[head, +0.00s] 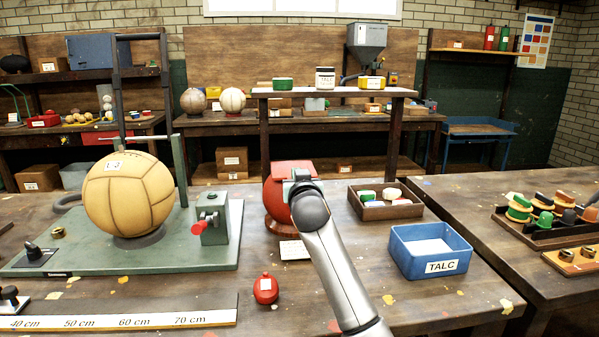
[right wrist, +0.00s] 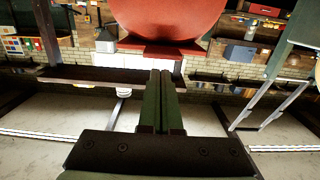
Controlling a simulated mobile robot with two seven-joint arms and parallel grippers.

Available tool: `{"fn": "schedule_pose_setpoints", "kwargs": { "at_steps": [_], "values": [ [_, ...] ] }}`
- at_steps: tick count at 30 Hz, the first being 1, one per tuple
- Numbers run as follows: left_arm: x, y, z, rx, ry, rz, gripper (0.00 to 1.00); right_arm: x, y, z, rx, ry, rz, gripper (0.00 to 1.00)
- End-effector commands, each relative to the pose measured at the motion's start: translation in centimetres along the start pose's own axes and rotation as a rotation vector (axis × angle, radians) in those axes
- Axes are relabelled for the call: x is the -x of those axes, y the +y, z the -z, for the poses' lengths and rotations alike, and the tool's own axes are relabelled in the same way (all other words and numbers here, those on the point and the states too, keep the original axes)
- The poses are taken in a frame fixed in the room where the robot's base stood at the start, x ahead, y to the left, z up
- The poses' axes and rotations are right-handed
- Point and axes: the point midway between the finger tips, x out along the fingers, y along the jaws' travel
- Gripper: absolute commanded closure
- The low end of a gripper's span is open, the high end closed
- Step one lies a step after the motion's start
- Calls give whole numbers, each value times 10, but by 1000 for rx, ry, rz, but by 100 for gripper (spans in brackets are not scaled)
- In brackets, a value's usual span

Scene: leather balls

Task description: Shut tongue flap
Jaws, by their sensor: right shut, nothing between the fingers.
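A red ball (head: 274,203) stands on a dark ring stand on the bench, partly hidden behind my right arm. My right gripper (head: 301,177) is at the top right of the ball. In the wrist view its fingertips (right wrist: 160,72) are together and empty, close to the flap; I cannot tell whether they touch. My left gripper is not in view.
A tan ball (head: 130,196) sits on a green fixture plate (head: 60,262) at left. A wooden tray (head: 372,212), a blue TALC bin (head: 405,262) and a small red pot (head: 265,289) surround my right arm. The front bench between ruler and bin is mostly clear.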

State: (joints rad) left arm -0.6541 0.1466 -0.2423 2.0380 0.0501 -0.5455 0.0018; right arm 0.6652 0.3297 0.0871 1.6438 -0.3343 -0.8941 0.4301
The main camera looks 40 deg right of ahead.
Motion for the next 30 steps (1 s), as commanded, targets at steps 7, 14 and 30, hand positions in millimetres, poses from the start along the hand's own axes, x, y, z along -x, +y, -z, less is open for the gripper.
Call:
{"fn": "schedule_pose_setpoints", "kwargs": {
  "at_steps": [7, 14, 30],
  "values": [
    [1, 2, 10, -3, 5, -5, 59, 25, 3, 7, -1, 11, 2, 100],
    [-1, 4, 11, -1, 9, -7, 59, 64, 3, -7, -2, 14, 1, 100],
    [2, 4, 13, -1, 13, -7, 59, 91, 3, -13, -1, 17, -1, 100]
  ]
}}
